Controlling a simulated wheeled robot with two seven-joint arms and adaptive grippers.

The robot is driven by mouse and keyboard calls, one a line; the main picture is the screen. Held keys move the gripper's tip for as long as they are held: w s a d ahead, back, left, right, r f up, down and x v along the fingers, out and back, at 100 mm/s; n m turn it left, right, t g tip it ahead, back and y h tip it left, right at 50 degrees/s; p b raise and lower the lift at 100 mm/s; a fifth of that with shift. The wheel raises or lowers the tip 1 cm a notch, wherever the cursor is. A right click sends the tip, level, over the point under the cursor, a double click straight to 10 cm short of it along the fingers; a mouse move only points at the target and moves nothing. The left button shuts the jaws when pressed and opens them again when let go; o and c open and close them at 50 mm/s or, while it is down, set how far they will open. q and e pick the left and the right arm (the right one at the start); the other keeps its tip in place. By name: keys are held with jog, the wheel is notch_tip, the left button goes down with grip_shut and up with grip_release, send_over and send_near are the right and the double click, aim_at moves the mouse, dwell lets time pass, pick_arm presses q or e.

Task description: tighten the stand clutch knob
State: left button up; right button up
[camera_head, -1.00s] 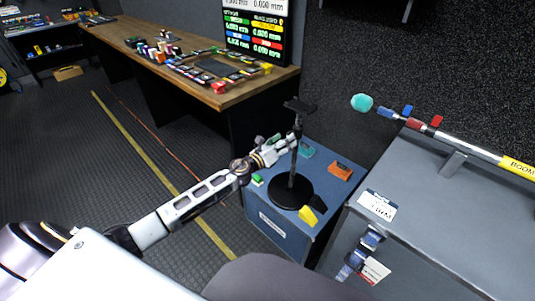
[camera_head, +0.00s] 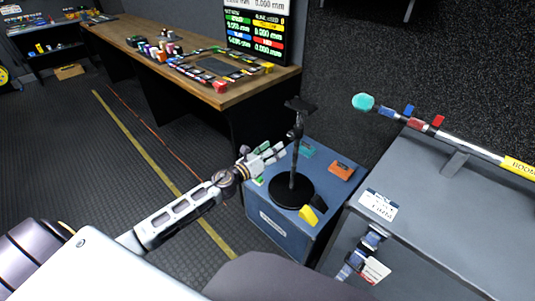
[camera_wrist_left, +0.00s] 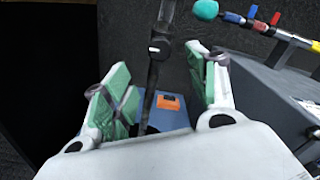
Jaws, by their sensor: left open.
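A black stand (camera_head: 293,160) with a flat top plate and a round base (camera_head: 291,191) stands upright on a blue case (camera_head: 273,222). Its clutch collar (camera_head: 295,133) is partway up the pole; the knob itself is too small to make out clearly. My left gripper (camera_head: 270,153) is just left of the pole, a little below the collar. In the left wrist view the gripper (camera_wrist_left: 158,80) is open, its green-padded fingers wide apart. The pole (camera_wrist_left: 152,85) shows between them, with the collar (camera_wrist_left: 158,48) farther up, and nothing is gripped. My right gripper is not in view.
An orange box (camera_head: 341,171) and a yellow item (camera_head: 308,216) sit on the case near the base. A grey cabinet (camera_head: 455,215) with a boom pole (camera_head: 470,147) stands close on the right. A wooden desk (camera_head: 240,92) is behind.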

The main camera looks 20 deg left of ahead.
pick_arm(q)
jog(key=shift+v, duration=1.25)
